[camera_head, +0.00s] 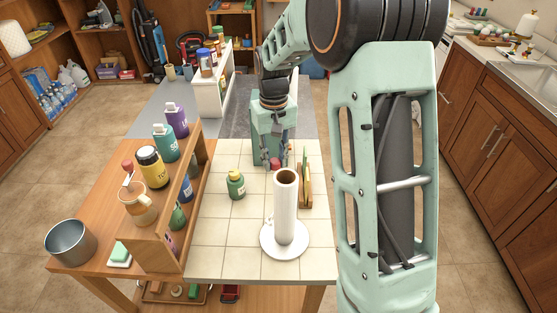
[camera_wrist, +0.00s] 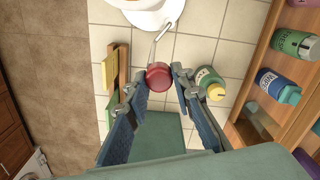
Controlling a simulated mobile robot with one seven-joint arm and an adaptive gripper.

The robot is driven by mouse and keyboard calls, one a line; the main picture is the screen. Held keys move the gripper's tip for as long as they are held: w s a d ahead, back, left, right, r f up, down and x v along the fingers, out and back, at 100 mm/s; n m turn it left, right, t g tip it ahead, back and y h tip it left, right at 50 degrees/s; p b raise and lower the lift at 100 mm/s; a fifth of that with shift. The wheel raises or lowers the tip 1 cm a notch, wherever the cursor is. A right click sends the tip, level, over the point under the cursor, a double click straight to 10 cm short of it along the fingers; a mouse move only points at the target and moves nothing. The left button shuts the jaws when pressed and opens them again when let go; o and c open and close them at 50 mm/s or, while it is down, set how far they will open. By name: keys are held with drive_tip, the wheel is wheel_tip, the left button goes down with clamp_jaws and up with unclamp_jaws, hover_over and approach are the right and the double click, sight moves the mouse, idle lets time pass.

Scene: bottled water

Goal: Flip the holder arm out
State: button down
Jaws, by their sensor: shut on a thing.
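The towel holder has a round white base (camera_head: 263,240) and an upright white roll (camera_head: 285,205) on the tiled tabletop. In the wrist view the white base (camera_wrist: 150,17) is at the top, and the holder's thin arm (camera_wrist: 165,37) slants down from beside it. My gripper (camera_head: 273,163) is behind the roll. In the wrist view its fingertips (camera_wrist: 159,82) close on a red round thing (camera_wrist: 159,75). The thin arm's lower end comes close to the red thing; I cannot tell whether they are joined. The roll hides much of this in the head view.
A green bottle (camera_head: 236,184) stands left of the roll; a wooden stand (camera_head: 305,187) is to its right. A wooden rack (camera_head: 160,248) with several bottles and a grey pot (camera_head: 70,241) are farther left. Bare tiles (camera_head: 220,250) lie in front of the bottle.

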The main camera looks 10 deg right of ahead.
drive_tip(key=shift+w+a+n, duration=0.2)
drive_tip(key=shift+a+n, duration=0.15)
drive_tip(key=shift+n, duration=0.45)
drive_tip(key=c, duration=1.7)
unclamp_jaws()
drive_tip(key=shift+o, duration=0.2)
wheel_tip(320, 180, up, 12)
